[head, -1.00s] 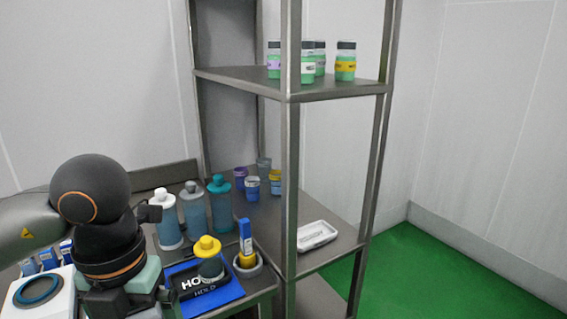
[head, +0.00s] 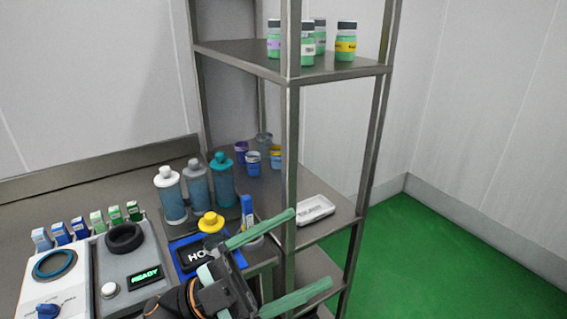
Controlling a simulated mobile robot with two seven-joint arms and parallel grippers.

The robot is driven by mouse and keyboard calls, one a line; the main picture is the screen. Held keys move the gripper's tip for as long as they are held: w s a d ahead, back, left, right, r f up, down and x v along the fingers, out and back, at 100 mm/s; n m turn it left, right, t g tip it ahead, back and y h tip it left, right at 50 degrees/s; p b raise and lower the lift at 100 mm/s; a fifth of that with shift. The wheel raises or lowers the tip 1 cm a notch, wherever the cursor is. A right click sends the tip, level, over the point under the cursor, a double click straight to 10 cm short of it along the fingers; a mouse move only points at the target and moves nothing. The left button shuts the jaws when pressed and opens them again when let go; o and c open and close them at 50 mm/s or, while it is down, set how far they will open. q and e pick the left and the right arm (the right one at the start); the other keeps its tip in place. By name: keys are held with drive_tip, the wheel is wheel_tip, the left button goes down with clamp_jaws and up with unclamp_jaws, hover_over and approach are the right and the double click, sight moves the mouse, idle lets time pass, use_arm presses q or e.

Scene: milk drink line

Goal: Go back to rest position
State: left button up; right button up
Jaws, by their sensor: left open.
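My left gripper (head: 292,258) shows at the bottom middle of the head view. Its two green fingers are spread wide and point right, with nothing between them. The upper finger passes in front of the shelf's front post, low down; I cannot tell whether it touches. The gripper's body covers the lower part of a blue mat (head: 185,246) with a "HOLD"-like label, partly hidden. My right gripper is not in view.
A metal shelf rack (head: 289,150) stands right of the bench, with several green jars (head: 346,44) on top and a white tray (head: 314,210) lower. A machine reading "READY" (head: 145,277) is at left. Green floor (head: 440,250) at right is clear.

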use_arm(q)
drive_tip(key=w+a+f+n+t+y+p, duration=0.1)
drive_tip(key=w+a+f+n+t+y, duration=0.35)
drive_tip(key=f+n+t+y, duration=0.45)
drive_tip(key=w+a+f+n+t+y+p, duration=0.1)
drive_tip(key=w+a+f+n+t+y, duration=0.4)
drive_tip(key=f+n, duration=0.5)
drive_tip(key=s+a+f+n+g+y, duration=0.3)
drive_tip(key=s+f, duration=0.5)
drive_tip(key=f, duration=0.3)
drive_tip(key=s+a+f+n+g+y+p, duration=0.1)
drive_tip(key=s+a+f+n+g+y, duration=0.1)
drive_tip(key=s+a+f+y, duration=0.3)
drive_tip(key=s+f+g, duration=0.1)
drive_tip(key=s+f, duration=0.2)
drive_tip(key=f, duration=0.2)
drive_tip(key=shift+s+f+n, duration=0.15)
drive_tip(key=shift+f+n, duration=0.2)
drive_tip(key=shift+n, duration=0.05)
